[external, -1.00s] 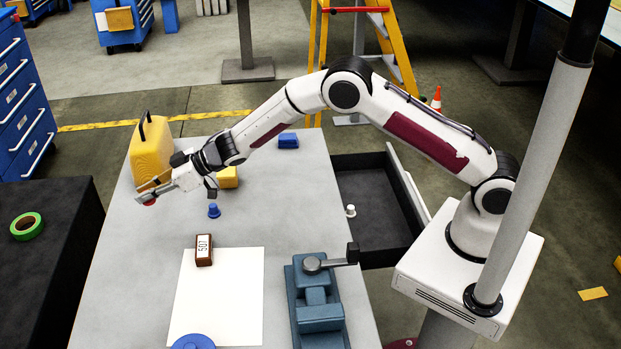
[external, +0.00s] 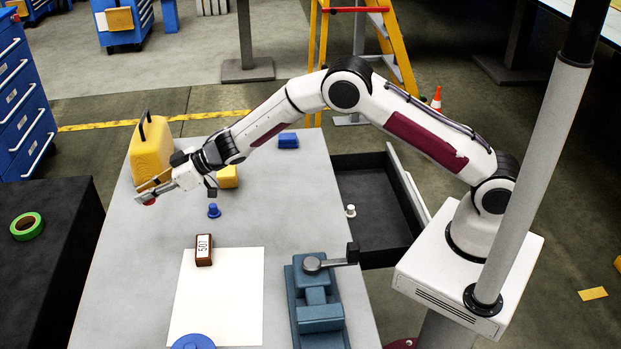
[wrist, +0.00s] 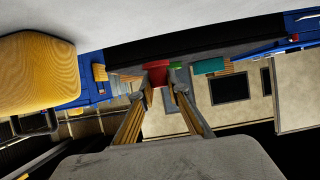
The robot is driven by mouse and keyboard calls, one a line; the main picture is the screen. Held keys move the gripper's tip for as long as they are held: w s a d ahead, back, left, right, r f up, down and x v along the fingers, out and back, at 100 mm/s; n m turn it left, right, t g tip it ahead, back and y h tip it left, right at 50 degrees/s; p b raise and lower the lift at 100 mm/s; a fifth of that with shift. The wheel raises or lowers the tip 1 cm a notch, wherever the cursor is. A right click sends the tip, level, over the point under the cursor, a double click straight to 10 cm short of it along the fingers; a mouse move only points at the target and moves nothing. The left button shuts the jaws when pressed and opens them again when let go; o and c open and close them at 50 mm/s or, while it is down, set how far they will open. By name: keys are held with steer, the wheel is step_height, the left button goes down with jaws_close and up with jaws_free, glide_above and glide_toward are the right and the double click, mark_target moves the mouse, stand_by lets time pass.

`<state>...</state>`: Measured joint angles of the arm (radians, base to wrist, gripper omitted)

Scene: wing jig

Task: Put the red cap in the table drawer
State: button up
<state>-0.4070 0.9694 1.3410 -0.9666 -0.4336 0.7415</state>
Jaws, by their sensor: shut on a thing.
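My gripper (external: 147,194) is over the far left part of the grey table (external: 170,235), shut on the red cap (external: 150,202). Only a small part of the cap shows beneath the fingers in the external view. In the wrist view the red cap (wrist: 157,73) sits between the two fingertips (wrist: 160,85). The table drawer (external: 372,205) is open at the table's right side, with a small white cap (external: 350,210) inside it near the left wall. I cannot tell whether the red cap touches the tabletop.
A yellow canister (external: 151,155) stands just behind my gripper. A blue cap (external: 214,210), yellow block (external: 228,177) and blue block (external: 288,140) are on the table. A brown block (external: 204,250) touches a white sheet (external: 220,300). A teal clamp device (external: 317,300) stands front right.

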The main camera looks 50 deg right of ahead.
steer(key=shift+r, duration=0.1)
steer(key=shift+s+d+f, duration=0.2)
steer(key=shift+s+f, duration=0.1)
steer(key=shift+f, duration=0.2)
steer(key=shift+s+d+f, duration=0.2)
steer(key=shift+s+f, duration=0.05)
steer(key=shift+f, duration=0.2)
steer(key=s+d+r+m+t+h, duration=0.1)
steer(key=s+d+r+m+h, duration=0.2)
steer(key=d, duration=1)
steer(key=s+d+r+m+t+h, duration=0.1)
steer(key=s+d+r+m+h, duration=0.2)
steer(key=d, duration=1.1)
steer(key=s+d+r+m+t+h, duration=0.2)
steer(key=s+d+r, duration=0.3)
steer(key=d, duration=0.9)
steer(key=shift+s+r+m+h, duration=0.4)
steer(key=shift+s+m+h, duration=0.2)
steer(key=shift+s, duration=0.5)
steer(key=shift+a, duration=0.15)
